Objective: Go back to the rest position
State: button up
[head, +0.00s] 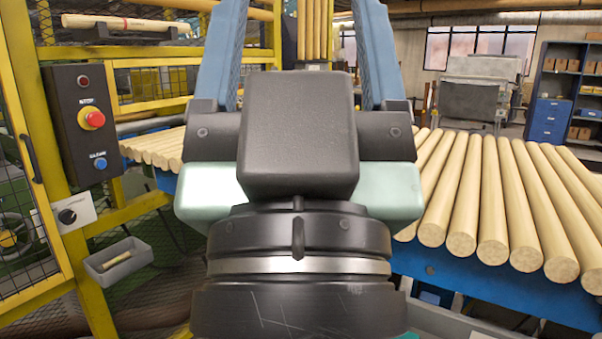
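My gripper (300,20) is seen from behind in the head view, raised in the middle of the picture. Its two blue fingers point upward and stand wide apart, so it is open. The fingertips run off or end at the top edge. I see nothing held between the fingers; the upright wooden rods (315,35) visible there seem to stand farther back. The gripper's dark body hides the middle of the scene.
Several turned wooden rods (505,205) lie side by side on a blue-framed rack (500,297) at right. At left stand a yellow mesh guard, a control box (85,125) with a red stop button, and a small grey bin (118,262) holding a wooden piece. Blue shelves (568,90) stand behind.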

notch_tip(320, 180, up, 22)
jog(key=p, duration=1.9)
jog(key=shift+f, duration=0.1)
